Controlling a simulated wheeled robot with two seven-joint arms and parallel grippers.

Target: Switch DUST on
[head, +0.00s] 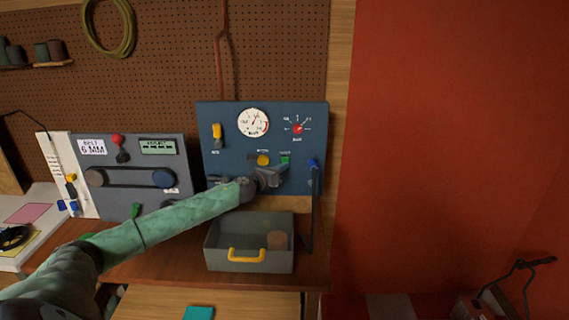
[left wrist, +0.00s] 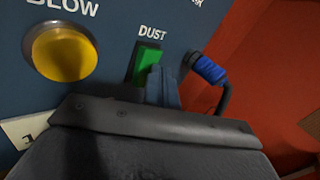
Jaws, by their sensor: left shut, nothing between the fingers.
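The DUST switch is a green rocker (left wrist: 147,60) under its white label on the dark blue panel (head: 240,180). It also shows in the head view (head: 285,159). My left gripper (head: 281,170) is shut and empty at the panel. In the left wrist view its fingertips (left wrist: 162,84) lie just below and right of the green rocker, overlapping its lower right edge. I cannot tell whether they touch it. The rocker's lower part is partly hidden, and I cannot tell which way it is set. My right gripper is not in view.
A yellow BLOW button (left wrist: 63,53) is left of the rocker. A blue hose fitting (left wrist: 208,70) is close on the right. A round gauge (head: 253,122) and red knob (head: 297,128) sit above. A grey drawer bin (head: 225,257) stands below my left arm.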

